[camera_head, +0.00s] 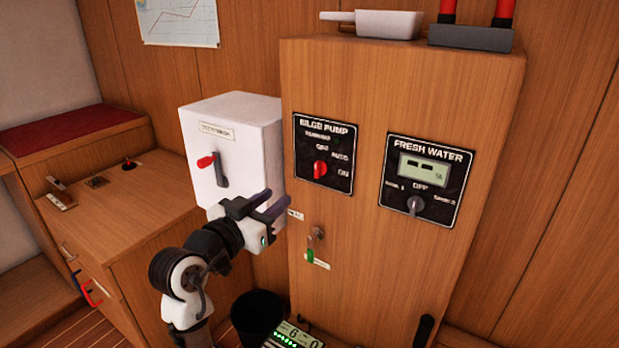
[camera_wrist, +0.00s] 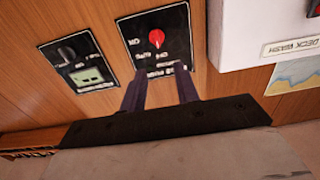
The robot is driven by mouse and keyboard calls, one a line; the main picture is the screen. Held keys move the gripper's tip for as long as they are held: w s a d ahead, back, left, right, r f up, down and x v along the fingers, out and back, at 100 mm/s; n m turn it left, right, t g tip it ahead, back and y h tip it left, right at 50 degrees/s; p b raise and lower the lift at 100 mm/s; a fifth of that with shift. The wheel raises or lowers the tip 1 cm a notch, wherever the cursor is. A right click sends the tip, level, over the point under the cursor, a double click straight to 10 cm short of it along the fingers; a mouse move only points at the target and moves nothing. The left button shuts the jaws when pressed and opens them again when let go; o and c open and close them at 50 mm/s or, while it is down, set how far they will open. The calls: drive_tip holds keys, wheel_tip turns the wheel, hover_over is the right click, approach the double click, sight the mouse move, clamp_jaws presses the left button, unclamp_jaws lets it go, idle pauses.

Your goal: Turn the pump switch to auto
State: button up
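The bilge pump panel (camera_head: 325,152) is a black plate on the front of the wooden cabinet, with labels including OFF, AUTO and ON. Its red knob (camera_head: 320,169) sits below the OFF label; its exact pointing is too small to tell. In the wrist view the picture is turned over, and the red knob (camera_wrist: 156,37) shows on the panel (camera_wrist: 140,22) beyond the fingertips. My gripper (camera_head: 277,200) is below and left of the panel, apart from the knob. Its two dark fingers (camera_wrist: 160,85) are spread with nothing between them.
A fresh water panel (camera_head: 425,181) with a grey knob is right of the pump panel. A white deck wash box (camera_head: 231,150) with a red-tipped lever stands close behind my gripper. A key switch (camera_head: 317,235) is below the pump panel. A black bin (camera_head: 257,315) stands low down.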

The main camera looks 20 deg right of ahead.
sight(316, 170)
drive_tip(key=p+x, duration=0.2)
drive_tip(key=x, duration=0.5)
drive_tip(key=p+x, duration=0.1)
drive_tip(key=x, duration=0.5)
drive_tip(key=shift+d+f+p, duration=0.1)
drive_tip(key=shift+d+p, duration=0.25)
drive_tip(key=shift+d, duration=0.15)
clamp_jaws()
